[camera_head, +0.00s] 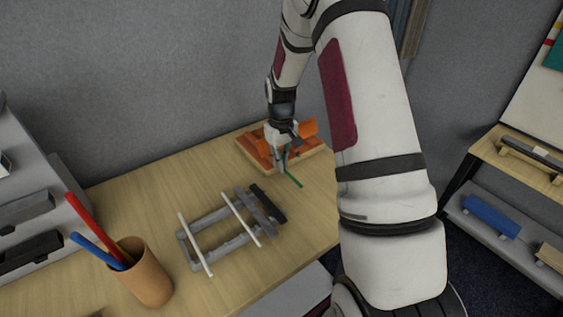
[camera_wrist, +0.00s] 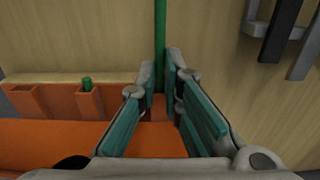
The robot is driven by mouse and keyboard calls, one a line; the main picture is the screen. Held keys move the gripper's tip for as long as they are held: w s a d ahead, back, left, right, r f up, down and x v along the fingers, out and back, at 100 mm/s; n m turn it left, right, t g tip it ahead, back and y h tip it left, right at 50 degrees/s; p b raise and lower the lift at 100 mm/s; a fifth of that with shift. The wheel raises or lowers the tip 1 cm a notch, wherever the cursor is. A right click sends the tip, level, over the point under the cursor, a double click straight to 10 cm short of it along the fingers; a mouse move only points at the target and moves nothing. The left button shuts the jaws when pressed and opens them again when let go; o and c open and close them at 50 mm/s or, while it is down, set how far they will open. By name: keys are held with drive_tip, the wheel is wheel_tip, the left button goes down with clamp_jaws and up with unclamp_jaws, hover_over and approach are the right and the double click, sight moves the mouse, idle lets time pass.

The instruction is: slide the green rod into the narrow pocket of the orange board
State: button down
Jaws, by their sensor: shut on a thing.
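The green rod (camera_head: 294,181) sticks out from my gripper (camera_head: 282,161) over the table, toward the near side. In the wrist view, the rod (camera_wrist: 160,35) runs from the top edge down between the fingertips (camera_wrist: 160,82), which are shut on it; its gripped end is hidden. The orange board (camera_head: 254,150) lies at the table's far end, partly behind my gripper. In the wrist view, the board (camera_wrist: 45,140) shows open-topped pockets along its edge, left of the fingers. A short green peg end (camera_wrist: 87,86) shows in one pocket.
A grey frame (camera_head: 186,251) with two white rods across it and a black block (camera_head: 268,204) stands nearer on the table. A brown cup (camera_head: 148,277) with red and blue sticks stands at the left. Bare table (camera_head: 195,180) lies left of the board.

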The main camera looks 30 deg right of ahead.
sight(298, 182)
drive_tip(key=shift+s+d+p, duration=0.15)
drive_tip(key=shift+s+p, duration=2.35)
drive_tip(key=shift+s, duration=1.65)
drive_tip(key=shift+w+b, duration=2.55)
drive_tip(key=shift+w, duration=1.75)
